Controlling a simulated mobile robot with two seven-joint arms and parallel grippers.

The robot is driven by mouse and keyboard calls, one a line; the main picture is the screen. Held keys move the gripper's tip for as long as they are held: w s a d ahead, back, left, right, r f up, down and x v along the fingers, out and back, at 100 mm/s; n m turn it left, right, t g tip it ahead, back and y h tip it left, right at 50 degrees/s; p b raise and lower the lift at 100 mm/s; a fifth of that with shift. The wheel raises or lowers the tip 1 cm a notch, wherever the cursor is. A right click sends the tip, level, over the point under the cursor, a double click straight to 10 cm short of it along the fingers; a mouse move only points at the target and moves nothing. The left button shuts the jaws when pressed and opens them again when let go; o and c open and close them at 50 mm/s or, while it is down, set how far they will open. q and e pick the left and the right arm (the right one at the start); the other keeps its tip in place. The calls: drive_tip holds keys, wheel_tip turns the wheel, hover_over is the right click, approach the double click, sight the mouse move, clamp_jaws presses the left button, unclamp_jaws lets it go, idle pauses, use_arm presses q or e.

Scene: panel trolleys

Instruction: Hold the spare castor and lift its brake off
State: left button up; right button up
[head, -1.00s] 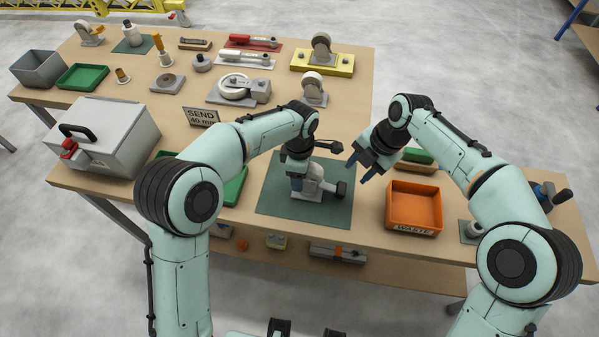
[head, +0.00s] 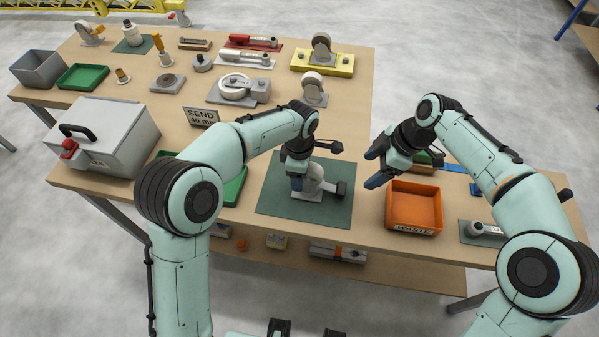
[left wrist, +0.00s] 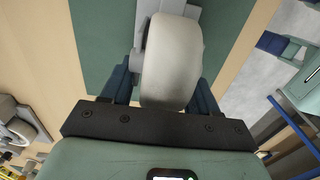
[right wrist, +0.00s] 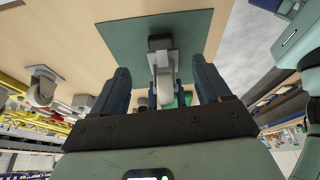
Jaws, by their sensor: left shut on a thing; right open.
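The spare castor (head: 313,182) stands on the green mat (head: 275,197) at the middle of the bench. Its pale wheel (left wrist: 171,60) fills the middle of the left wrist view. My left gripper (head: 297,184) comes down from above and is shut on the castor, with a finger on either side of it. A dark block, perhaps the brake pedal (head: 341,188), sticks out at the castor's right end. My right gripper (head: 372,170) is open and empty, to the right of the mat and apart from the castor. In the right wrist view the castor (right wrist: 163,75) shows beyond its fingers.
An orange waste tray (head: 414,207) stands right of the mat, below my right gripper. A grey box with a black handle (head: 103,137) stands at the left. Other castors, plates and bins line the back. The bench between the back row and the mat is mostly clear.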

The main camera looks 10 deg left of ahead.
sight(332, 187)
drive_tip(key=shift+m, duration=0.4)
drive_tip(key=x, duration=1.1)
drive_tip(key=shift+a+f, duration=0.15)
drive_tip(key=shift+f, duration=0.2)
